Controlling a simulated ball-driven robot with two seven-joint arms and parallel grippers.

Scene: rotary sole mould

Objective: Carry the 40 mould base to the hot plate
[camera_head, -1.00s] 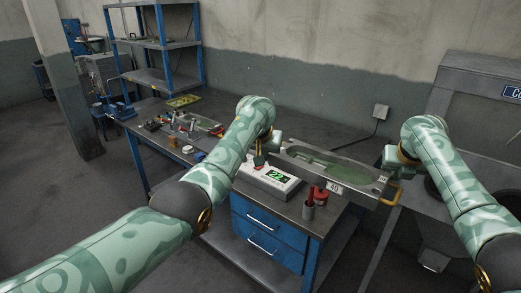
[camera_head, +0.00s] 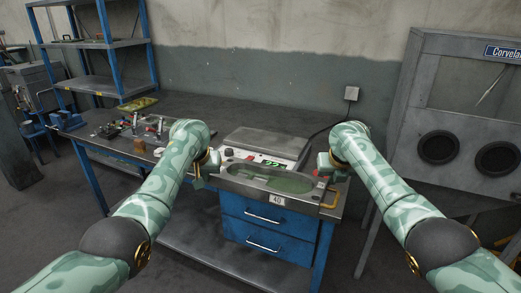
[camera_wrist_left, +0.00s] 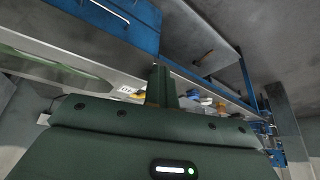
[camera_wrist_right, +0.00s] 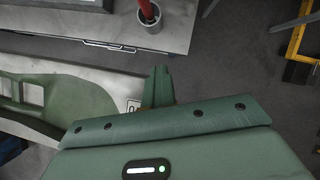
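The 40 mould base (camera_head: 225,182) is a long grey metal tray with a green sole-shaped recess and a "40" label. In the head view it is level at the bench's front edge, just in front of the hot plate (camera_head: 267,138). The hot plate is a grey-topped white box with a green lit display, its lower front partly hidden by the base. My left gripper (camera_head: 203,176) and right gripper (camera_head: 326,178) are at the base's two ends, shut on it. A yellow handle (camera_head: 331,200) shows below the right gripper. The fingers look closed in the left (camera_wrist_left: 161,86) and right (camera_wrist_right: 157,87) wrist views.
The bench (camera_head: 190,107) has free room behind the hot plate. Small tools and a brown block (camera_head: 139,146) lie left. A grey cup with a red handle (camera_wrist_right: 150,16) shows in the right wrist view. A blasting cabinet (camera_head: 465,100) stands right and shelves (camera_head: 95,45) back left.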

